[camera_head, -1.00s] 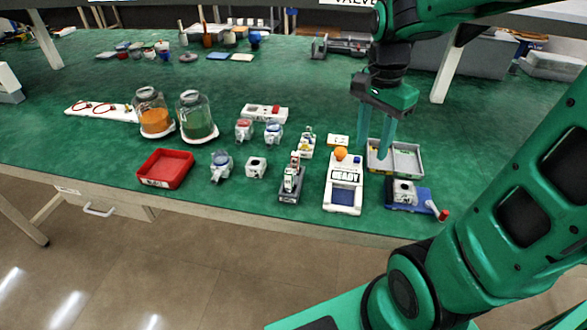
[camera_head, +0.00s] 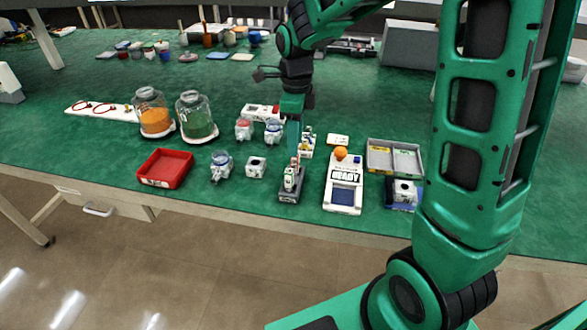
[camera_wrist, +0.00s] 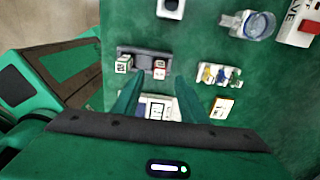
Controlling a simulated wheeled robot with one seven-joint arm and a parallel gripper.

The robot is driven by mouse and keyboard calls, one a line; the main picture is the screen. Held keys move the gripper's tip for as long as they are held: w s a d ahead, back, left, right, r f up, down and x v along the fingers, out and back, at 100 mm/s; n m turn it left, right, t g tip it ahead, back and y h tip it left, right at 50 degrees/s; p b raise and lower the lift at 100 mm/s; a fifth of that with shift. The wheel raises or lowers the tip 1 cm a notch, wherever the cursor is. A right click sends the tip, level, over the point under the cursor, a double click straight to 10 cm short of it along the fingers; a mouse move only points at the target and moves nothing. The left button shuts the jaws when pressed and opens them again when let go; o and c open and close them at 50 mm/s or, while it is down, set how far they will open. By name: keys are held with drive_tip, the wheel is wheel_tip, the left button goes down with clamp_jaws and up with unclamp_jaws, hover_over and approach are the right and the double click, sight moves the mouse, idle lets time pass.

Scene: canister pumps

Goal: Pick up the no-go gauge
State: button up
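A dark stand (camera_head: 290,197) on the green table holds two small gauges, one with red marking and one with green. The red-marked one, which looks like the no-go gauge (camera_head: 295,162), stands at the far end in the head view; it also shows in the wrist view (camera_wrist: 159,70), just beyond my fingertips. The green-marked gauge (camera_head: 289,181) is at the near end. My gripper (camera_head: 293,150) points down over the stand's far end. In the wrist view its two fingers (camera_wrist: 160,82) are apart with nothing visibly held. Whether they touch the gauge cannot be told.
A white READY device (camera_head: 344,183) with an orange ball (camera_head: 341,153) stands right of the stand. A small rack (camera_head: 308,143) of parts is close behind it. A white block (camera_head: 256,167) and a red tray (camera_head: 164,168) lie left. A grey tray (camera_head: 393,143) stands right.

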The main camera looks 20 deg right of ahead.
sight(295, 160)
drive_tip(key=shift+f, duration=3.75)
clamp_jaws()
